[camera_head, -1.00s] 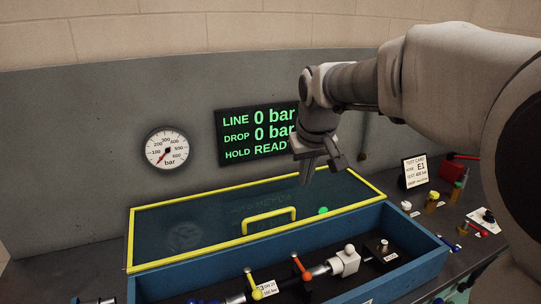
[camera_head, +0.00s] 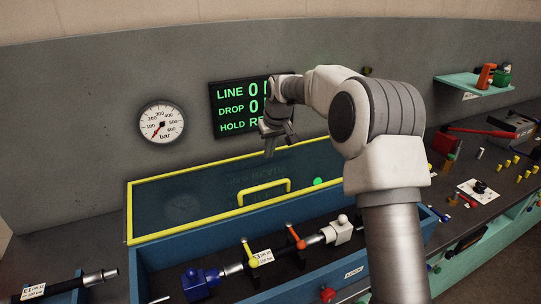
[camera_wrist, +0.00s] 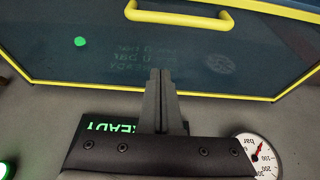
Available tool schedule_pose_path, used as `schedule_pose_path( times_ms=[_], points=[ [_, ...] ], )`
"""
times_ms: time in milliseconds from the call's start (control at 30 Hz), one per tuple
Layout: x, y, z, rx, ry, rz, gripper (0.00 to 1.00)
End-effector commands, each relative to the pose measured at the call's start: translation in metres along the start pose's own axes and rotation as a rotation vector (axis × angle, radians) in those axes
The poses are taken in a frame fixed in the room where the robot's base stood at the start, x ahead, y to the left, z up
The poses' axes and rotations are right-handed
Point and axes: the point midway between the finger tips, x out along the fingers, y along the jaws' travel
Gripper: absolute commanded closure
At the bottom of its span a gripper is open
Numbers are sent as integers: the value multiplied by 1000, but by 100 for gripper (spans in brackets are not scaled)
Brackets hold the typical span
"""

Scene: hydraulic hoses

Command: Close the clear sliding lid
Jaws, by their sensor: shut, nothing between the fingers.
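The clear lid (camera_head: 190,199) has a yellow frame and a yellow handle (camera_head: 264,190) standing up from its middle. The fingertips (camera_wrist: 161,72) also show in the wrist view. My arm hides the lid's right end.
In the open front lie a hose fitting with a yellow lever (camera_head: 250,254), an orange lever (camera_head: 296,237) and a blue part (camera_head: 200,283). A gauge (camera_head: 162,122) and a display (camera_head: 238,108) are on the wall behind. Small parts and a teal shelf (camera_head: 470,88) are at right.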

Motion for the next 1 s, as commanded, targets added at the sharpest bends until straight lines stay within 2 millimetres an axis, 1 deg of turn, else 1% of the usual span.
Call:
schedule_pose_path(
  times_ms=[33, 200, 367, 433, 700, 800, 1000],
  points=[
    [10, 0, 1, 0, -4, -1, 100],
    [47, 0, 1, -1, -5, -1, 100],
    [80, 0, 1, 0, -4, -1, 100],
    [75, 1, 7, 0, -1, 1, 100],
    [72, 0, 31, 0, -1, 1, 100],
    [72, 0, 36, 0, -1, 0, 100],
    [71, 0, 40, 0, 0, 1, 100]
  ],
)
